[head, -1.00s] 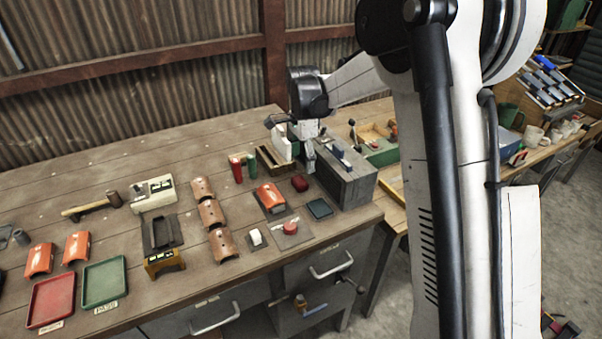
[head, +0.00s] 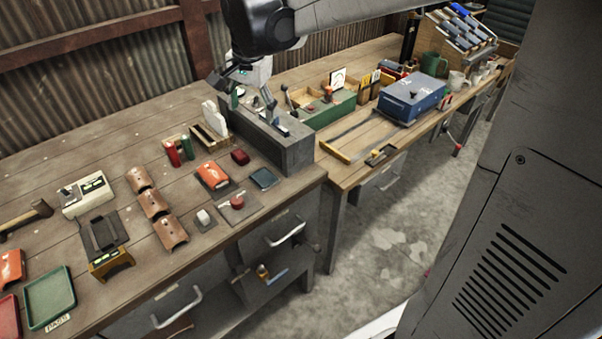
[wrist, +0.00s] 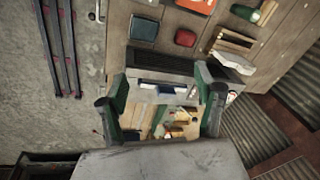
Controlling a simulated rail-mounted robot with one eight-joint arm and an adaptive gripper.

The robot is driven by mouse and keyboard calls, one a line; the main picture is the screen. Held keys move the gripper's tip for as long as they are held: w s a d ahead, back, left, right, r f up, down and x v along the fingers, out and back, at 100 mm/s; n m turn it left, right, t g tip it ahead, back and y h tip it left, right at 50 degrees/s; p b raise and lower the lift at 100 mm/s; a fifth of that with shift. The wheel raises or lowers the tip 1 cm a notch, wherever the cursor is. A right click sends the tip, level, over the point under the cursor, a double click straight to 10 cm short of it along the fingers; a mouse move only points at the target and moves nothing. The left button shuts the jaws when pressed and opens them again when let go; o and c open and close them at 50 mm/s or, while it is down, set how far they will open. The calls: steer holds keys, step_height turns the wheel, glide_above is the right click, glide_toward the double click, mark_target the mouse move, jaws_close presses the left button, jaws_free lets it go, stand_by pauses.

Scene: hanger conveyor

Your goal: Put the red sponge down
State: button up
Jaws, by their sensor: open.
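The red sponge (head: 240,156) is a small dark red block lying on the wooden bench, between an orange curved piece and a grey box. It also shows in the wrist view (wrist: 185,38), beyond the gripper fingers. My gripper (head: 245,88) is open, raised at the grey box behind the sponge and apart from it. In the wrist view its two fingers (wrist: 162,100) are spread wide with nothing held between them.
The grey box (head: 290,150) stands at the bench's right end. A dark teal pad (head: 264,178) lies close to the sponge. The orange piece (head: 212,174) and a wooden rack (head: 208,137) are left of it. A blue case (head: 412,98) stands on the farther bench.

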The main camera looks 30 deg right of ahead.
steer(key=s+d+f+n+t, duration=0.1)
steer(key=s+n+t, duration=0.3)
steer(key=s, duration=2)
steer(key=f+n, duration=0.1)
steer(key=n, duration=0.4)
steer(key=shift+d+n+t, duration=0.3)
steer(key=shift+n+t, duration=0.1)
step_height(320, 180, down, 3)
steer(key=b, duration=0.2)
steer(key=shift+r+b, duration=0.15)
steer(key=shift+b, duration=0.2)
steer(key=shift+o, duration=0.5)
steer(key=shift+w, duration=0.1)
